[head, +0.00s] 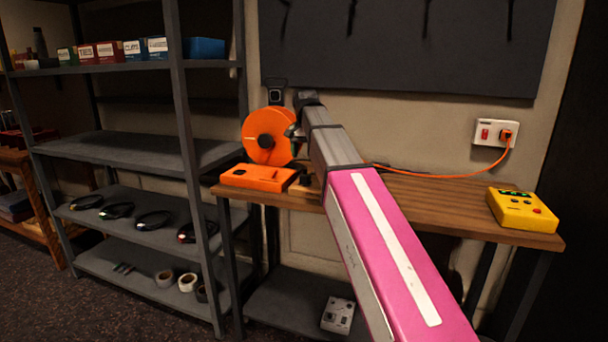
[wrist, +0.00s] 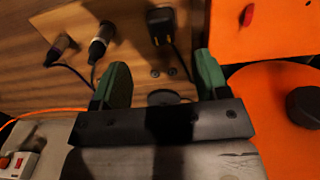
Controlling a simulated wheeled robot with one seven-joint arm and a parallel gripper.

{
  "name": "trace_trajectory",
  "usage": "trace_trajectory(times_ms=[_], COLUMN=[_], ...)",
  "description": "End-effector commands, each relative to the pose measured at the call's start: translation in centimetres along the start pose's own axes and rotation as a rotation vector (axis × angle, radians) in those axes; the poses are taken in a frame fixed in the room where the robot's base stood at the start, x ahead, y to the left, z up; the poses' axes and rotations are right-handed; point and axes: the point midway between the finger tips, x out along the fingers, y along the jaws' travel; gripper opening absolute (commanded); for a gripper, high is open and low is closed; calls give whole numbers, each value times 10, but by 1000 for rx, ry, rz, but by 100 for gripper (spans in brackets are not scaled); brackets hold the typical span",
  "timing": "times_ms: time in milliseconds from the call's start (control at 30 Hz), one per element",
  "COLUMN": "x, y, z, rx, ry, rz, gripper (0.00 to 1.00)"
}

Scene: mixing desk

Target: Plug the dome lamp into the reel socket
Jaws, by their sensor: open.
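An orange reel (head: 266,136) stands at the left end of the wooden desk (head: 440,205), with a flat orange box (head: 256,178) in front of it. Both show at the right of the wrist view, the box (wrist: 270,28) with a red button. My gripper (wrist: 160,58) is open and empty, its green fingers apart above the desk. A black plug (wrist: 162,25) with a cord lies beyond the fingertips, between their lines. Two other plugs, one dark (wrist: 62,47) and one light-tipped (wrist: 99,42), are to its left. No dome lamp is clearly recognisable. My arm hides part of the desk in the head view.
An orange cable (head: 440,177) runs along the desk to a plug in the white wall socket (head: 485,131). A yellow device (head: 522,209) sits at the desk's right end. Grey shelves (head: 130,150) with boxes, coiled cables and tape rolls stand at left. The desk's right middle is clear.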

Motion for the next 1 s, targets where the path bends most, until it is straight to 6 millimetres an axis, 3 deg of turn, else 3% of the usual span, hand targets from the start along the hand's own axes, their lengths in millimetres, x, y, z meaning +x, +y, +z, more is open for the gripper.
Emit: trace_trajectory(times_ms=[533,1000], x=[5,60], y=[0,0], z=[0,1], rx=[0,0], ry=[-1,-1], rz=[0,1], gripper=[68,68])
